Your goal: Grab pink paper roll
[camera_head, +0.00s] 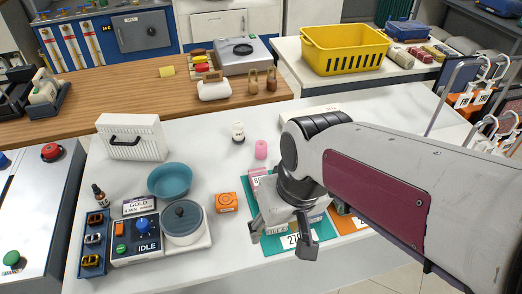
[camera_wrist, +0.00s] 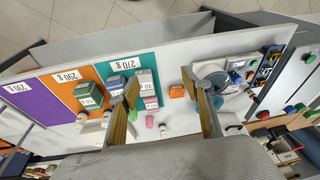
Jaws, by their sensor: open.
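The pink paper roll (camera_head: 261,149) is a small upright pink cylinder on the white counter (camera_head: 222,160), left of my arm and behind the teal mat. It also shows in the wrist view (camera_wrist: 149,121), near the inner side of my left-hand finger. My gripper (camera_head: 282,238) is open with nothing between its fingers. It hangs over the teal mat (camera_head: 268,197), on the near side of the roll and apart from it. Its spread fingers (camera_wrist: 160,80) also show in the wrist view. My gripper hides part of the boxes on the mat.
A small white-and-dark jar (camera_head: 238,133) stands just behind the roll. A pink box (camera_head: 256,180) is close in front. The counter left of the roll is clear.

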